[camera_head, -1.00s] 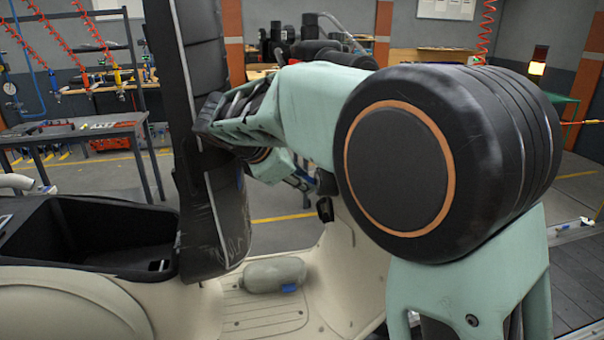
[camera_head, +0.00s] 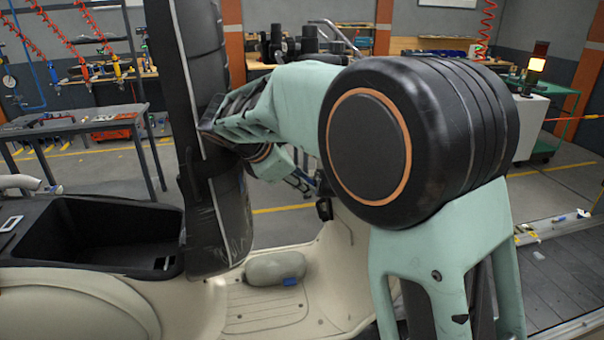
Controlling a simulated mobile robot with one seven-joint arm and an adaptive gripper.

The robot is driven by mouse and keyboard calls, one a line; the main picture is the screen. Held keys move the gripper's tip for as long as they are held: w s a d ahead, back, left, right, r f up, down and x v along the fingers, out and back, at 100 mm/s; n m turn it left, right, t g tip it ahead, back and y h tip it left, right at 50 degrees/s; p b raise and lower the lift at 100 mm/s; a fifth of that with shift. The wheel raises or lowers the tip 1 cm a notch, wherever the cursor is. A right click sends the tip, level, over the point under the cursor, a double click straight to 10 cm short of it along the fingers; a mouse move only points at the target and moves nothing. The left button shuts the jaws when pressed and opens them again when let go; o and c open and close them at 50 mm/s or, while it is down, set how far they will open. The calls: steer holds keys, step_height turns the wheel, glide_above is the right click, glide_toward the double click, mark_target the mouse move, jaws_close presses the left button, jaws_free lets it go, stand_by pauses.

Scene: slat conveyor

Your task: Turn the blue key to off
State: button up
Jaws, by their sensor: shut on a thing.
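The cream scooter (camera_head: 300,240) stands in front of me, with its footboard and the inner side of its front shield in view. My gripper (camera_head: 303,182) shows only in small part, beyond my wrist and close to the shield. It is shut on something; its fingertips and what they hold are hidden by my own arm. I cannot make out the blue key or which way it is turned. A small black fitting (camera_head: 324,208) sits on the shield just below and right of my gripper.
The scooter's open black storage tub (camera_head: 110,238) is at left. A grey metal table (camera_head: 85,125) stands behind it.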

steer(key=shift+r+g+p, duration=0.15)
steer(key=shift+g+p, duration=0.25)
steer(key=shift+p, duration=1)
steer(key=shift+n+g+p, duration=0.3)
steer(key=shift+n, duration=0.1)
steer(key=shift+d, duration=0.1)
steer(key=shift+g, duration=0.3)
steer(key=shift+w+n+g+h, duration=0.2)
steer(key=shift+n+g+h, duration=0.25)
steer(key=shift+g, duration=0.45)
steer(key=o, duration=1)
